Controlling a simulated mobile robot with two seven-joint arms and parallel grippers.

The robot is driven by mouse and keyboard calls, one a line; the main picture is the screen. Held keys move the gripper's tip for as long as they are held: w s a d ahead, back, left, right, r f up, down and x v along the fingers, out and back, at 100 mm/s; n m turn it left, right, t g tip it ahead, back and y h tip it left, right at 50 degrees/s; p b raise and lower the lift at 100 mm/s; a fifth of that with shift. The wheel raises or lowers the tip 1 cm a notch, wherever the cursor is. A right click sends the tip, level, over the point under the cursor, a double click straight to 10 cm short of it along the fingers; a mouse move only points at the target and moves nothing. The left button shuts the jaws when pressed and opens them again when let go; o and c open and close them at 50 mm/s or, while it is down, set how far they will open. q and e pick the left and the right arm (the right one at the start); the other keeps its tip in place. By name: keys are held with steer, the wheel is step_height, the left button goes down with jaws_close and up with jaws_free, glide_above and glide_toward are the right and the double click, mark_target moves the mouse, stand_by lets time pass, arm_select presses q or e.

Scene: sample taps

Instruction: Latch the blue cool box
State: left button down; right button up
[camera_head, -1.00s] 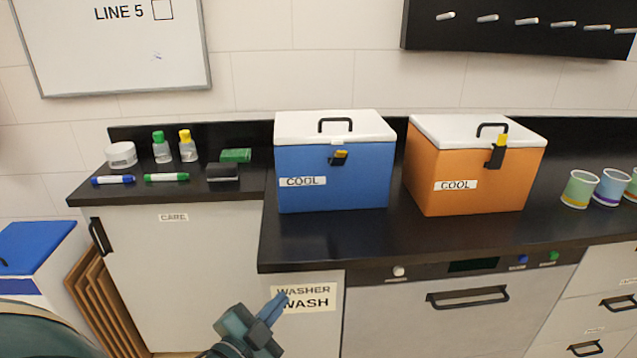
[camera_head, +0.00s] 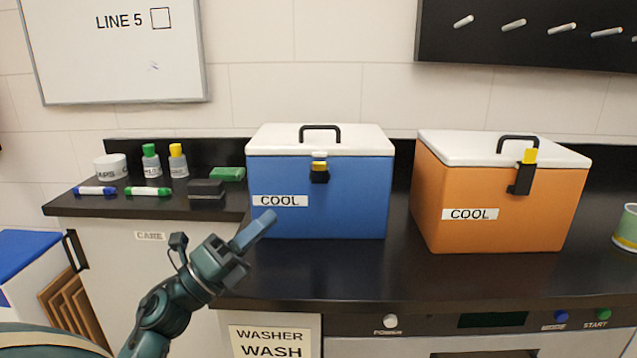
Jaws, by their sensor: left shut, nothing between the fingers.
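The blue cool box (camera_head: 345,205) stands on the black counter with its white lid (camera_head: 340,142) down. Its latch (camera_head: 319,172), black with a yellow tip, sits on the upper front face, just below a small white catch on the lid's edge. The latch looks folded down, not over the catch. My left gripper (camera_head: 268,220) is shut and empty, in front of the box's lower left corner, below and left of the latch. It appears apart from the box. My right gripper is not in view.
An orange cool box (camera_head: 495,205) stands to the right, its yellow-tipped latch (camera_head: 525,171) standing up against the lid edge. Markers, small bottles, a jar (camera_head: 111,167) and a black block (camera_head: 207,189) sit at the left. The counter's front strip (camera_head: 400,280) is clear.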

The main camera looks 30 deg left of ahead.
arm_select(q)
steer(key=shift+s, duration=0.1)
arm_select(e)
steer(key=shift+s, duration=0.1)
arm_select(q)
steer(key=p, duration=0.3)
glide_toward(325, 167)
steer(key=x, duration=0.5)
steer(key=shift+a, duration=0.1)
steer(key=shift+w+d+r, duration=0.15)
steer(key=shift+w+d, duration=0.05)
steer(key=shift+w, duration=0.2)
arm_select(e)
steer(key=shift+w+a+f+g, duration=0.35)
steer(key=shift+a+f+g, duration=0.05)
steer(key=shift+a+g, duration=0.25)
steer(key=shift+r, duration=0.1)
